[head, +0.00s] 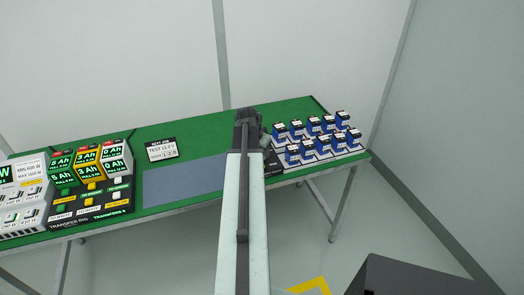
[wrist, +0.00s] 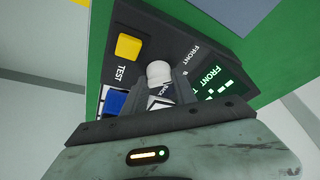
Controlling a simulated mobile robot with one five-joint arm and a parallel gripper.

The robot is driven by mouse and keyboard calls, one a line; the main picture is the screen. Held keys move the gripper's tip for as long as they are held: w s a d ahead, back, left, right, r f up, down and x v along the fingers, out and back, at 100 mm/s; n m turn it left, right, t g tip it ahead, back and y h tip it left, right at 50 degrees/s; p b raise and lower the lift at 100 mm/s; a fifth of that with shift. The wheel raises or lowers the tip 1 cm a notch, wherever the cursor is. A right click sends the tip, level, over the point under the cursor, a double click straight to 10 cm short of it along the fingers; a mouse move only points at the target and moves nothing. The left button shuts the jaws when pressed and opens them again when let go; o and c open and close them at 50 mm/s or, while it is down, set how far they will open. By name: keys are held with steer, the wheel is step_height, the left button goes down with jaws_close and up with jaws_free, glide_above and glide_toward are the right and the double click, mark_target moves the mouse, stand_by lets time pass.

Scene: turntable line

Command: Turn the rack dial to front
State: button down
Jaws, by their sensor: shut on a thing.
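The rack dial (wrist: 158,72) is a pale rounded knob on a dark control panel (wrist: 150,20) in the wrist view. My gripper (wrist: 163,92) is shut on the dial. Its fingers hide much of it, so I cannot tell exactly where it points. A printed word FRONT sits to the right of the dial. A small display (wrist: 214,80) beyond it shows FRONT in green letters. In the head view my gripper (head: 252,122) is over the table beside the rack of blue items (head: 292,152), and the dial is hidden behind the arm.
A yellow TEST button (wrist: 129,47) and a blue button (wrist: 115,102) sit close to my fingers on the panel.

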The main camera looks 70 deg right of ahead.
steer(key=shift+a+n+t, duration=0.2)
steer(key=shift+n+t, duration=0.3)
steer(key=shift+n, duration=0.6)
steer(key=c, duration=1.3)
jaws_free()
steer(key=shift+f, duration=0.1)
steer(key=shift+d, duration=0.1)
